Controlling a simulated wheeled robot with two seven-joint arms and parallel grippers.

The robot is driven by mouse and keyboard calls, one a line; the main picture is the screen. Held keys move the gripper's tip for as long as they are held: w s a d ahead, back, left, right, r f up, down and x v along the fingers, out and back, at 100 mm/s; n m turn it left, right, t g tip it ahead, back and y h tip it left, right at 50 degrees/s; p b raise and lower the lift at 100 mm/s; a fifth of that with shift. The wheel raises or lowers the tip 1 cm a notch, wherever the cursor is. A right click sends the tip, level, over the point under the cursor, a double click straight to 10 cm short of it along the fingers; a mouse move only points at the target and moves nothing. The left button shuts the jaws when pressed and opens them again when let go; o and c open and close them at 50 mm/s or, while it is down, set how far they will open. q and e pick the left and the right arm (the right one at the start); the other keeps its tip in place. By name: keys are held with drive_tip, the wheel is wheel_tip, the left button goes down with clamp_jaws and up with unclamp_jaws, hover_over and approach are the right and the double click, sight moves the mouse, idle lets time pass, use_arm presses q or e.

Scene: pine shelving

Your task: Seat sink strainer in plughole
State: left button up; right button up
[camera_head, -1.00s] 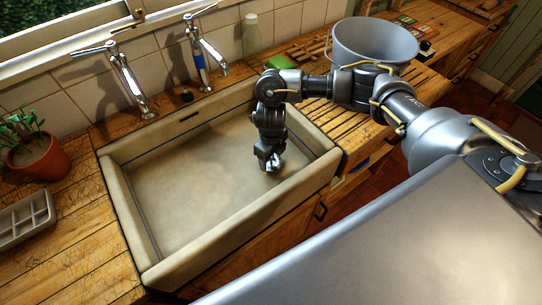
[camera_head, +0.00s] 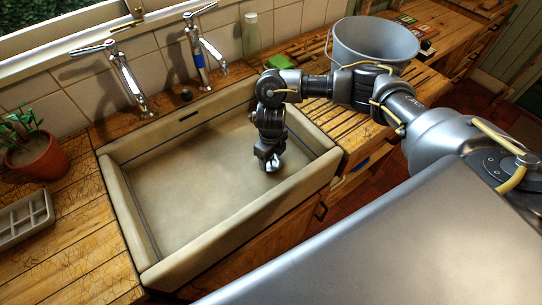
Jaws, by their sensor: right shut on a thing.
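The pale sink (camera_head: 185,190) fills the middle of the view, with its floor bare on the left side. My right gripper (camera_head: 271,168) points down inside the sink, low over the floor near its right end. It is shut on a small shiny metal piece, the strainer (camera_head: 273,165), which shows only partly below the fingers. The plughole cannot be seen; the gripper may cover it. I cannot tell whether the strainer touches the sink floor. My left gripper is not in view.
Two chrome taps (camera_head: 125,80) stand behind the sink. A metal bucket (camera_head: 372,45) stands on the slatted drainer to the right. A potted plant (camera_head: 35,155) and a pale tray (camera_head: 22,218) are on the left worktop. A bottle (camera_head: 251,34) stands behind the sink.

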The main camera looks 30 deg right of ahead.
drive_tip(key=shift+f+b, duration=1)
drive_tip(key=shift+f, duration=0.25)
drive_tip(key=o, duration=1.1)
drive_tip(key=shift+r, duration=0.1)
drive_tip(key=shift+r, duration=0.1)
wheel_tip(320, 180, up, 11)
drive_tip(key=shift+f+p, duration=0.2)
drive_tip(key=shift+p, duration=0.2)
drive_tip(key=shift+r, duration=0.1)
